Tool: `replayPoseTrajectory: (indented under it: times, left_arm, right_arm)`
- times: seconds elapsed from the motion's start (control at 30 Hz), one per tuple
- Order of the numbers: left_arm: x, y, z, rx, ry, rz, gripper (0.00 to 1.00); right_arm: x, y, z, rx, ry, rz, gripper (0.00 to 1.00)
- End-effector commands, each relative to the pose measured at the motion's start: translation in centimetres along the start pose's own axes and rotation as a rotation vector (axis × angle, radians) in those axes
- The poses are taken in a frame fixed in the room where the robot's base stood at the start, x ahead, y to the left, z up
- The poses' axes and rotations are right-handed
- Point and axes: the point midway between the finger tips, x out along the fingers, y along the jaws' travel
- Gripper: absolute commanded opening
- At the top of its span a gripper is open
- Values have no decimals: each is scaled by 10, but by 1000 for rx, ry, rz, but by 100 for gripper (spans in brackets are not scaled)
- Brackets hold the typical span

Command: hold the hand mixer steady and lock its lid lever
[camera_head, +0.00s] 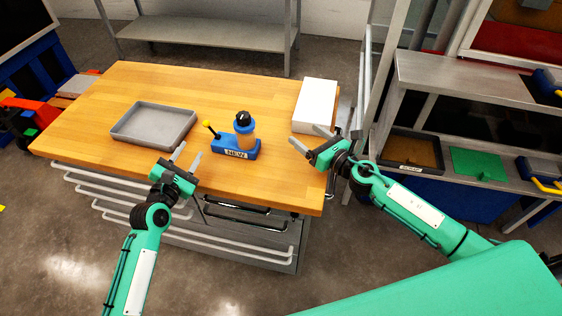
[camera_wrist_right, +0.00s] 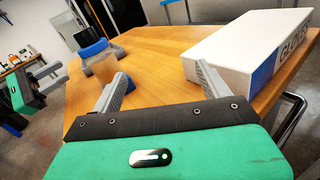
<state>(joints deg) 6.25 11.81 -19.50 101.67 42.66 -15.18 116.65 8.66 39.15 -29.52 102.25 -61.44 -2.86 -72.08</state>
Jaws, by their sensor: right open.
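The hand mixer (camera_head: 246,140) stands upright on the wooden table, with a blue base marked NEW, an amber body, a blue lid and a black top. A lever with a yellow tip (camera_head: 208,125) sticks up at its left. In the right wrist view the mixer (camera_wrist_right: 101,67) shows partly, behind the left finger; its lever cannot be made out. My left gripper (camera_head: 191,149) is open and empty near the table's front edge, to the left and in front of the mixer. My right gripper (camera_head: 304,133) is open and empty, right of the mixer and apart from it.
A grey tray (camera_head: 128,137) lies on the table left of the mixer. A white box (camera_head: 316,103) stands at the right edge, close behind my right gripper; it also shows in the right wrist view (camera_wrist_right: 222,58). The table behind the mixer is clear. Shelves (camera_head: 470,80) stand at right.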

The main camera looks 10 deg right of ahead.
Motion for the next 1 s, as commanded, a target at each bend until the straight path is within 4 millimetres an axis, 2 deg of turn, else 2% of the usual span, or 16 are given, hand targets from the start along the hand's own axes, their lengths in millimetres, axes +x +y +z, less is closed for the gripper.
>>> replayPoseTrajectory:
  times: [0.03, 0.1, 0.2, 0.3, 0.43, 0.57, 0.87, 1.0]
  left_arm:
    - [0, 0, 0, 0, 0, 0, 36]
    - [0, 0, 0, 0, 0, 0, 36]
    - [0, 0, 0, 0, 0, 0, 36]
    - [0, 0, 0, 0, 0, 0, 36]
    - [0, 0, 0, 0, 0, 0, 36]
    - [0, 0, 0, 0, 0, 0, 36]
    - [0, 0, 0, 0, 0, 0, 36]
    - [0, 0, 0, 0, 0, 0, 36]
  right_arm:
    - [1, 22, -9, -25, 5, 27, 79]
    - [1, 48, -19, -64, 9, 59, 79]
    - [0, 77, -29, -106, 11, 97, 79]
    - [0, 95, -34, -135, 9, 120, 79]
    - [2, 104, -37, -148, 7, 131, 79]
    - [13, 105, -37, -148, 6, 131, 79]
    - [59, 111, -37, -148, 5, 131, 79]
    - [87, 115, -37, -146, 5, 131, 79]
